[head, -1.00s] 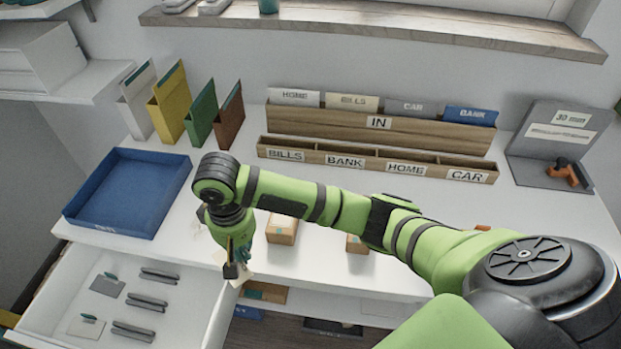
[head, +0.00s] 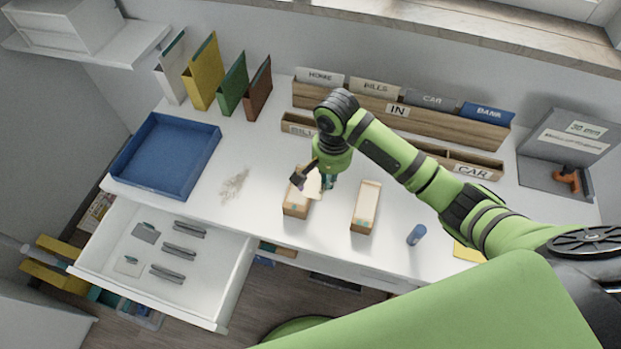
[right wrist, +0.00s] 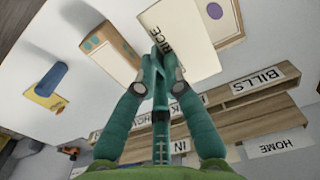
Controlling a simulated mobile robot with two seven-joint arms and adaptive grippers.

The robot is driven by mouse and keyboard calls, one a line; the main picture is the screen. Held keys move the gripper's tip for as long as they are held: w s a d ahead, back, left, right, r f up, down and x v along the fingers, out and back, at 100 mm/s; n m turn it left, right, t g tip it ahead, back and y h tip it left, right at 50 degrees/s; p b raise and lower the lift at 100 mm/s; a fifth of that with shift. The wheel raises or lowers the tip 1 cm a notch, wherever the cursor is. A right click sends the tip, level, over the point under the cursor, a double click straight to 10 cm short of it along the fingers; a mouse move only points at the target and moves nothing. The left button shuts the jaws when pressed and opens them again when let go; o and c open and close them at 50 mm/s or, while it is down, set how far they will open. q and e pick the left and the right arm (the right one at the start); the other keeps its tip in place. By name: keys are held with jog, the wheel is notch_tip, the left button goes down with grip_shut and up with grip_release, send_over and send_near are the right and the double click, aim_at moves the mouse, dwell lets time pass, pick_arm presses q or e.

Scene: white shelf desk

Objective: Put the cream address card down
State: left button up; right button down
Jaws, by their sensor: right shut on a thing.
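My right gripper (head: 316,182) is shut on the cream address card (head: 313,184), above the front middle of the desk (head: 265,150). In the right wrist view the teal fingers (right wrist: 158,62) pinch the card (right wrist: 192,40) near one edge, and part of its dark lettering shows. In the head view the card overlaps a small cardboard box (head: 296,208); I cannot tell whether they touch. That box also shows in the wrist view (right wrist: 108,52). My left gripper is not in view.
A second box (head: 364,208) stands to the right, with a blue cylinder (head: 416,235) beyond it. A blue tray (head: 205,160) and an open drawer (head: 215,250) are at left. The labelled IN rack (head: 425,120) stands behind.

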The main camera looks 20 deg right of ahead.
aim_at(311, 174)
jog(key=w+a+f, duration=0.1)
jog(key=w, duration=0.1)
jog(key=w+a+f, duration=0.2)
jog(key=shift+w+a+f, duration=0.1)
notch_tip(311, 174, down, 3)
jog(key=shift+f+p, duration=0.1)
jog(key=shift+p, duration=0.45)
jog(key=shift+f, duration=0.4)
jog(key=shift+f, duration=0.1)
jog(key=c, duration=1.3)
grip_release()
jog(key=shift+c, duration=0.2)
notch_tip(311, 174, up, 12)
jog(key=shift+r+b, duration=0.15)
jog(key=shift+b, duration=0.4)
